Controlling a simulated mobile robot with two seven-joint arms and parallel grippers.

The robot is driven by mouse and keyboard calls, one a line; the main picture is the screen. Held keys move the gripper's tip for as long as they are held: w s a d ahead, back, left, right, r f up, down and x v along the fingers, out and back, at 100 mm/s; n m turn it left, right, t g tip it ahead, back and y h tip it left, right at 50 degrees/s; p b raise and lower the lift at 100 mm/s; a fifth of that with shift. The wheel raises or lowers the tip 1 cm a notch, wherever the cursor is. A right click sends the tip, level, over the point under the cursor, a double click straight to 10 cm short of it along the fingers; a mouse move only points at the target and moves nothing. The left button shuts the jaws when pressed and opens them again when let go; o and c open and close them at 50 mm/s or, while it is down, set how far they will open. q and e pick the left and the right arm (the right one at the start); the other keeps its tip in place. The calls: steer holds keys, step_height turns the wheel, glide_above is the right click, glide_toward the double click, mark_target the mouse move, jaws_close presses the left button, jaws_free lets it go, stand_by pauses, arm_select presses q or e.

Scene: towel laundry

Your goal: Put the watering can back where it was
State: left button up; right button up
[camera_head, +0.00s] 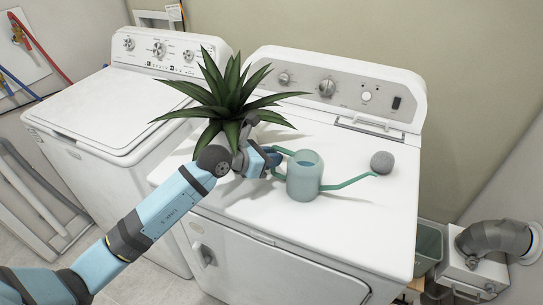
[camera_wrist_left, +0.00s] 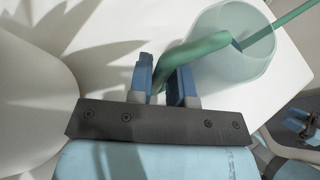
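The green watering can (camera_head: 304,180) is upright on the front part of the right-hand white machine's top, its spout pointing right. I cannot tell whether its base touches the top. My left gripper (camera_head: 273,160) is at the can's handle, on its left side. In the left wrist view, the fingers (camera_wrist_left: 165,82) are close together on either side of the green handle (camera_wrist_left: 205,46) and appear shut on it. The can's open rim (camera_wrist_left: 238,12) shows beside them. My right gripper is not in the head view; dark and blue parts (camera_wrist_left: 300,124) at the wrist view's right edge may belong to it.
A spiky green plant (camera_head: 228,95) stands just behind my left gripper, its base hidden by the arm. A grey ball (camera_head: 382,162) lies by the spout tip. The right machine's control panel (camera_head: 330,85) rises behind. The left machine's lid (camera_head: 110,108) is bare.

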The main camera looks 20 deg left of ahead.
arm_select(q)
steer(key=o, duration=0.3)
steer(key=shift+r, duration=0.25)
steer(key=v, duration=1.2)
steer(key=shift+f+b, duration=0.15)
steer(key=shift+b, duration=0.2)
